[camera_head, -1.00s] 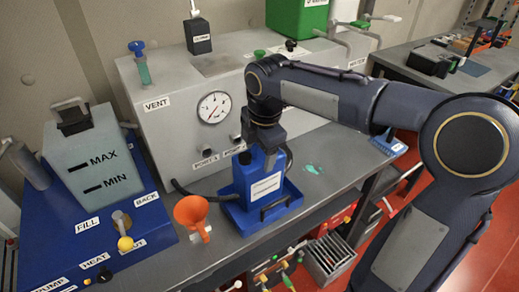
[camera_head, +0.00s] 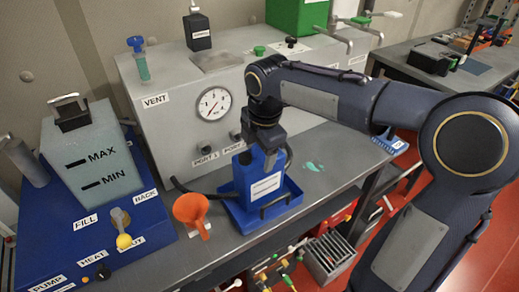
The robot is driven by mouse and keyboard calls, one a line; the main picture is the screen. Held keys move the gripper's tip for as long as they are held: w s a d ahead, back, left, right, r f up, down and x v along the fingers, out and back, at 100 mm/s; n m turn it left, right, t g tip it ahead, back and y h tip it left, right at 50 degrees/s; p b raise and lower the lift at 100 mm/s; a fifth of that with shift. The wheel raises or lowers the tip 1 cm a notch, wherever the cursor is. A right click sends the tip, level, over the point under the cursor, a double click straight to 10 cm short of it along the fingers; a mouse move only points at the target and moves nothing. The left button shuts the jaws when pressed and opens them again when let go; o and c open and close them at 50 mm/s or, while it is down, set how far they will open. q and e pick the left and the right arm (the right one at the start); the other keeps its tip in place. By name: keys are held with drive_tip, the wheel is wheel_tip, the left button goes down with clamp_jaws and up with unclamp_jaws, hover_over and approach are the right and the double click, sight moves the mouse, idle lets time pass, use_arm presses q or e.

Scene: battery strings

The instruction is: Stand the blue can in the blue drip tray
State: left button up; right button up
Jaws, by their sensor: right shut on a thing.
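The blue can (camera_head: 258,178), with a white label on its front, stands upright in the blue drip tray (camera_head: 287,208), as far as this view shows. The tray lies on the grey bench, and its rim shows around the can's base. My right gripper (camera_head: 266,148) is shut on the top of the can and hides part of it. My left gripper is not in view.
An orange funnel (camera_head: 191,210) stands just left of the tray. Behind is a grey cabinet with a gauge (camera_head: 213,103) and ports. A blue unit with a tank (camera_head: 90,160) is at left. The bench (camera_head: 325,160) is mostly clear to the right.

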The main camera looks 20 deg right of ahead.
drive_tip(key=o, duration=1.5)
drive_tip(key=shift+f, duration=0.15)
